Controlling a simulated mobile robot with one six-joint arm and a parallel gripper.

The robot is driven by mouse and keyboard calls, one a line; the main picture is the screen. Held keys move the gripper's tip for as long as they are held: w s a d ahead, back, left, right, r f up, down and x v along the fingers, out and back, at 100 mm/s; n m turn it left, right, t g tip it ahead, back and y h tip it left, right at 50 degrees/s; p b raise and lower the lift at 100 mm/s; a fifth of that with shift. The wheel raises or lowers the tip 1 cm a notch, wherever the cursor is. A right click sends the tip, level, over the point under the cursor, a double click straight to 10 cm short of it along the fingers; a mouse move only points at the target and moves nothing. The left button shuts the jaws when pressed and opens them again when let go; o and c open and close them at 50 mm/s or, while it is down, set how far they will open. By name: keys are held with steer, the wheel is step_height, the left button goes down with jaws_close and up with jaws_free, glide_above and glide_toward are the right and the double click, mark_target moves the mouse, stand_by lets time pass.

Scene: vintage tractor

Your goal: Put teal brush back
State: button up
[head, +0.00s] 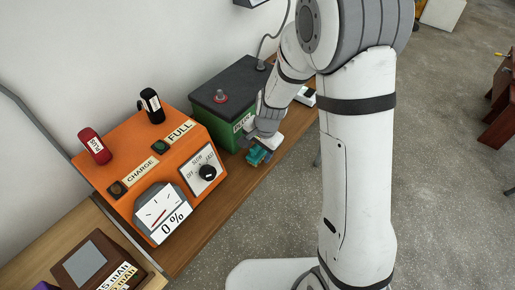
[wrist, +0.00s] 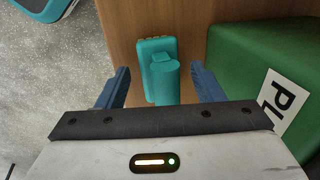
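The teal brush (head: 258,156) is at the front edge of the wooden bench, just in front of the green battery box, below my gripper (head: 264,143). In the wrist view the teal brush (wrist: 160,78) lies between the two blue fingers of my gripper (wrist: 160,70), with a gap on each side. The fingers are open and do not appear to touch it. Its pale bristle end points away from my wrist. The near end of the brush is partly hidden by the gripper body.
The green battery box (head: 222,113) with a dark lid stands close beside my gripper; it also shows in the wrist view (wrist: 240,65). An orange charger (head: 130,145) with red and black clamps stands to the left on the bench (head: 188,247). Grey floor lies to the right.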

mark_target(258, 147)
steer(key=r, duration=0.4)
steer(key=s+r, duration=0.1)
steer(key=r, duration=0.1)
steer(key=shift+d+r+b, duration=0.2)
steer(key=shift+d+b, duration=0.2)
steer(key=s+d+r+n+h, duration=0.1)
steer(key=s+d+r+n, duration=0.2)
steer(key=s+d+r, duration=0.3)
steer(key=s+d+r+n+t, duration=0.1)
steer(key=s+d+r+n, duration=0.3)
steer(key=s+d+r, duration=0.3)
steer(key=s, duration=0.5)
steer(key=shift+d+r+n+t+h, duration=0.15)
steer(key=shift+r+n+t+h, duration=0.15)
steer(key=shift+r+h, duration=0.1)
